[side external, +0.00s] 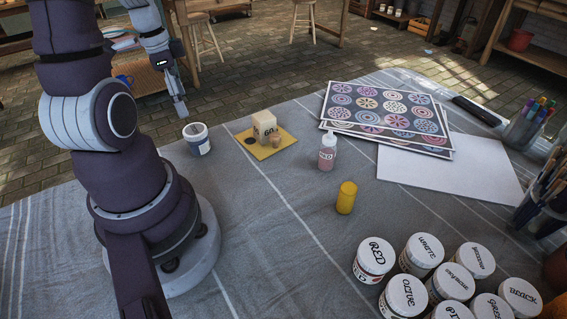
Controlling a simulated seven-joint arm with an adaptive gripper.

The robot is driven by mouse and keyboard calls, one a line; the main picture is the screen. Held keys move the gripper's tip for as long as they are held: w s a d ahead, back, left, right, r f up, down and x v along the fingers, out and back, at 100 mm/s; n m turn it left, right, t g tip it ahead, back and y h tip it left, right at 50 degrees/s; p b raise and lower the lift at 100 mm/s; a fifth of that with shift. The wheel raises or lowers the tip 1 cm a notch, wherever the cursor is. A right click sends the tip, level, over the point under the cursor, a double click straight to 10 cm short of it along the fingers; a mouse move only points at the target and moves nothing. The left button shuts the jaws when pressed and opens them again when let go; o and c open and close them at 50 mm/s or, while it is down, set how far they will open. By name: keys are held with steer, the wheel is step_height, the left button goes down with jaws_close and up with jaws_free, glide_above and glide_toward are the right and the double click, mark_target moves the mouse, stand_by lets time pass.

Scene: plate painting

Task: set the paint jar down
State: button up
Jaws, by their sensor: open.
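A small open jar (197,139) with a pale rim and a blue patch on its side stands upright on the grey cloth, near the arm. It looks like the paint jar, but I cannot read a name on it. My gripper (180,109) is above and slightly left of this jar in the picture, pointing down. It is open, with nothing visible between its fingers. It looks apart from the jar; the exact gap is hard to judge from this view.
Right of the jar, a yellow board (283,147) carries a cream block (264,128). A pink-labelled bottle (327,152) and a yellow cylinder (346,198) stand farther right. Several lidded jars, including a RED one (374,260), crowd the front right. Patterned sheets (385,113) lie behind.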

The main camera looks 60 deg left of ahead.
steer(key=shift+w+d+r, duration=0.15)
steer(key=shift+r, duration=0.35)
steer(key=shift+w+d+r, duration=0.1)
steer(key=shift+r, duration=0.4)
steer(key=w+d+r+n+t, duration=0.1)
steer(key=d+r, duration=0.3)
steer(key=d, duration=0.5)
steer(key=w+d+r+n+t, duration=0.1)
steer(key=w+d+r+t, duration=0.2)
steer(key=d, duration=0.6)
steer(key=shift+w+d+r, duration=0.2)
steer(key=shift+w+r, duration=0.05)
steer(key=shift+r, duration=0.15)
